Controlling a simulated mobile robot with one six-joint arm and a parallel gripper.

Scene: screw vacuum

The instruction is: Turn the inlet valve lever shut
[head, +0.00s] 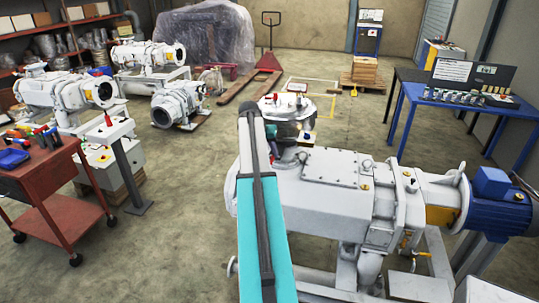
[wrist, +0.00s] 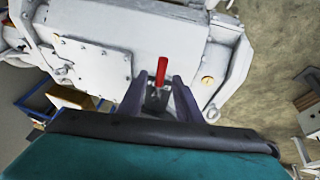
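The red lever (wrist: 162,70) stands up from a grey metal bracket (wrist: 157,98) in the wrist view, against the white pump housing. My gripper (wrist: 160,78) is open, with one dark finger on each side of the lever. Gaps show between the lever and both fingers. Depth is hard to judge, so I cannot tell how far the fingertips reach past it. In the head view my teal arm reaches to the left end of the white pump (head: 330,170). I cannot make out the lever or the fingers there.
A blue motor (head: 495,205) is at the pump's right end. A round-topped white vessel (head: 290,108) stands just behind the pump. A red cart (head: 50,185) is at left, a blue table (head: 470,105) at right.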

